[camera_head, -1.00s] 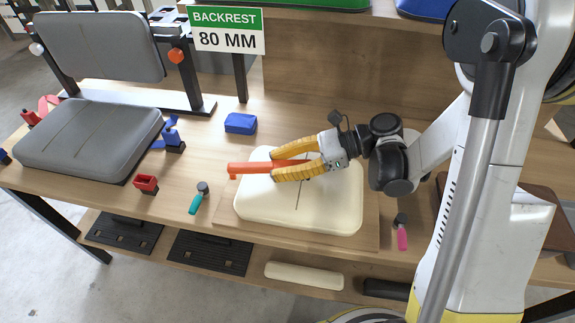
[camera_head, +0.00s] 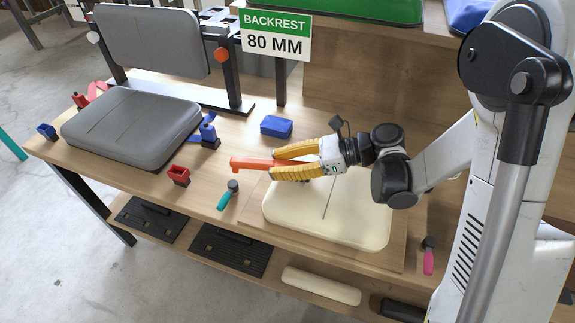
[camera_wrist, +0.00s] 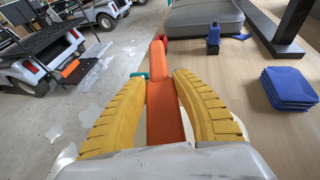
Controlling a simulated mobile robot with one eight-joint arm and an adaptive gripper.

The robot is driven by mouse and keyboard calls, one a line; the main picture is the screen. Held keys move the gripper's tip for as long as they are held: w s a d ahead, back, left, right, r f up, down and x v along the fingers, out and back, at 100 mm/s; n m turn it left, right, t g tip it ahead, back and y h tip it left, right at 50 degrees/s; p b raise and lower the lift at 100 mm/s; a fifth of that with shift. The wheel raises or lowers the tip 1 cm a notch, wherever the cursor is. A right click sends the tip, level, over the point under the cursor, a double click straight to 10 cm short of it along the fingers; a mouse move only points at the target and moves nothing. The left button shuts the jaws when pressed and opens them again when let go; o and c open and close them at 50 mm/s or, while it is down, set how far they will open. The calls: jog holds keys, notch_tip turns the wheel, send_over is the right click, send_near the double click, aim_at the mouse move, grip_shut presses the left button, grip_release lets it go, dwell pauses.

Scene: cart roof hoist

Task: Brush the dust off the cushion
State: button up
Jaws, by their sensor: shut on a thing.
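A cream cushion (camera_head: 350,219) lies flat on a wooden board at the bench's front, with a thin dark line across its top. I cannot make out dust on it. My gripper (camera_head: 277,164) has two yellow ribbed fingers shut on an orange-red tool (camera_head: 246,164), which points left past the cushion's left edge. The tool also shows between the fingers in the wrist view (camera_wrist: 164,120). The gripper is over the cushion's left back part. I cannot tell whether the tool touches it; no bristles show. A grey seat cushion (camera_head: 130,127) lies at the left.
A grey backrest (camera_head: 150,42) stands behind the grey cushion. A backrest sign (camera_head: 276,35) hangs behind.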

jog(key=a, duration=0.1)
jog(key=w+a, duration=0.1)
jog(key=a, duration=0.1)
jog(key=w+a, duration=0.1)
jog(key=a, duration=0.1)
jog(key=shift+a, duration=0.15)
dwell(0.4)
notch_tip(320, 180, up, 9)
jog(key=p, duration=0.6)
dwell(0.4)
